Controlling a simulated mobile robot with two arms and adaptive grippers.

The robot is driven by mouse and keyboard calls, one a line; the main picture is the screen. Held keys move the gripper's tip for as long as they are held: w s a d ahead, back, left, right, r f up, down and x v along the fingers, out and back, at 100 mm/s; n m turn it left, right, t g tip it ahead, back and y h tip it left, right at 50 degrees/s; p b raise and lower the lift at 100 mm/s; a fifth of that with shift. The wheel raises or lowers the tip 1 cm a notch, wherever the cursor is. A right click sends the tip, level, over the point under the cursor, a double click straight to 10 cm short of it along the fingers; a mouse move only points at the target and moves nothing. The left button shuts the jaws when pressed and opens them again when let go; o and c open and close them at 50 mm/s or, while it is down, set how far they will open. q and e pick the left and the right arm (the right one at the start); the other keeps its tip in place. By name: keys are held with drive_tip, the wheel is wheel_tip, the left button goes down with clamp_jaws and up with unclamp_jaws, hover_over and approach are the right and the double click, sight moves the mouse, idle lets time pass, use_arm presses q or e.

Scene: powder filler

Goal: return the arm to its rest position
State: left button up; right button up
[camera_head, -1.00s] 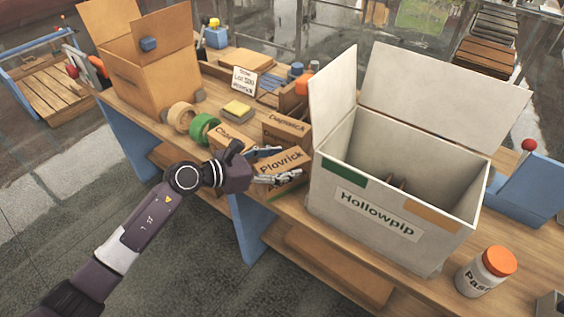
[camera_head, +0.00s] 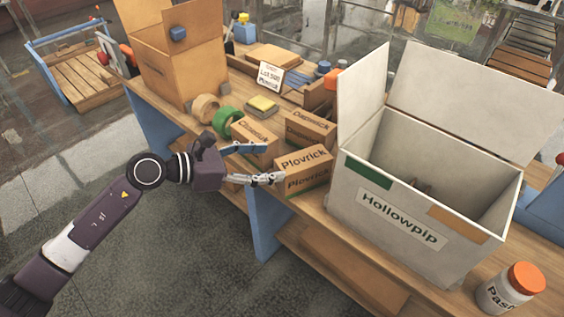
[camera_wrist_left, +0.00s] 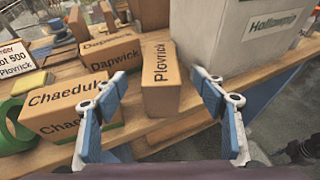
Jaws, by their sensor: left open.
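My left gripper (camera_head: 262,164) is open and empty at the front edge of the workbench, with its blue-padded fingers apart. In the head view its fingertips are just left of the Plovrick box (camera_head: 304,171), a small brown carton on the bench. In the left wrist view the Plovrick box (camera_wrist_left: 160,78) stands beyond and between the open fingers (camera_wrist_left: 165,105), apart from them. The Chaeduk box (camera_head: 254,140) is behind the gripper and partly hidden by it in the head view. My right gripper is not in view.
A large open white Hollowpip box (camera_head: 400,219) stands right of the small cartons. A Dapwick box (camera_head: 309,128), green tape roll (camera_head: 226,122) and open brown carton (camera_head: 180,72) stand behind. A jar with an orange lid (camera_head: 512,288) is at lower right. Floor in front is free.

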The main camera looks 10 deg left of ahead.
use_arm(q)
drive_tip(key=shift+s+a+r, duration=0.2)
drive_tip(key=shift+s+a, duration=0.05)
drive_tip(key=shift+a, duration=0.15)
